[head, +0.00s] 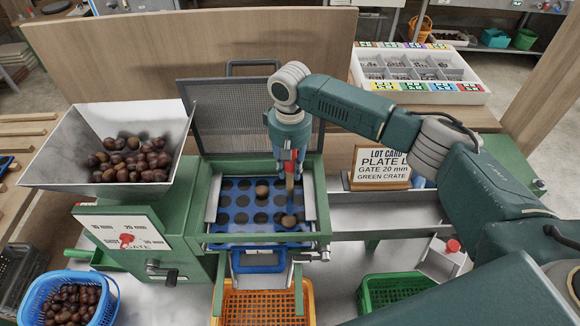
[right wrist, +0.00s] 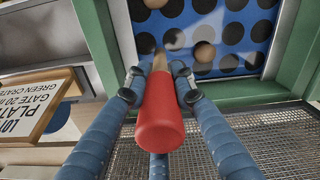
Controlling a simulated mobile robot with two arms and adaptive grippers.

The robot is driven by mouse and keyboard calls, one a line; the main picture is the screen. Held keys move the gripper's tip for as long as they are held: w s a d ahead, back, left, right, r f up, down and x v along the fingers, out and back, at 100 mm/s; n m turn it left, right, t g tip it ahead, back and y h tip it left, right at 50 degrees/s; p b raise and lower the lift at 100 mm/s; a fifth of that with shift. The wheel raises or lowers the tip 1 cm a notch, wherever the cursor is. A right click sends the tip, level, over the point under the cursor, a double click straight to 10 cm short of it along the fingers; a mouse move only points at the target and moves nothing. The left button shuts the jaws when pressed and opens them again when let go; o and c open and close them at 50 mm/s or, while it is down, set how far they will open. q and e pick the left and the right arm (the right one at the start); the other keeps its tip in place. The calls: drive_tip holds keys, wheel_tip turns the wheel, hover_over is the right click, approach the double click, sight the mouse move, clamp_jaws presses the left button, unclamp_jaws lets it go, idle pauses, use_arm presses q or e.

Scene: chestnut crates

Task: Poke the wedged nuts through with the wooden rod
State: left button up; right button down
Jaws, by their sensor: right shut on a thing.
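My right gripper (head: 289,163) is shut on the red handle of the wooden rod (right wrist: 160,118), above the blue plate (head: 240,226) with its dark round holes. The rod's pale shaft (head: 290,187) points down toward the plate. One brown nut (head: 289,220) sits at a hole near the front right, in line below the rod in the head view. In the right wrist view a gap shows between the rod's tip (right wrist: 160,55) and this nut. A second nut (head: 262,190) sits farther back and left, also seen in the right wrist view (right wrist: 204,52). My left gripper is out of view.
A green frame (head: 323,205) surrounds the plate, with a raised mesh guard (head: 225,110) behind. A hopper of nuts (head: 100,110) stands left, and a lot card sign (head: 381,165) right. Orange (head: 262,306) and green (head: 375,292) crates and a blue basket (head: 45,285) stand below.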

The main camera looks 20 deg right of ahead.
drive_tip(key=shift+s+f+p, duration=0.1)
drive_tip(key=shift+p, duration=0.3)
idle(1.5)
wheel_tip(320, 180, up, 6)
drive_tip(key=p, duration=0.6)
drive_tip(key=shift+f, duration=0.25)
drive_tip(key=shift+r+p, duration=0.75)
drive_tip(key=shift+r, duration=0.1)
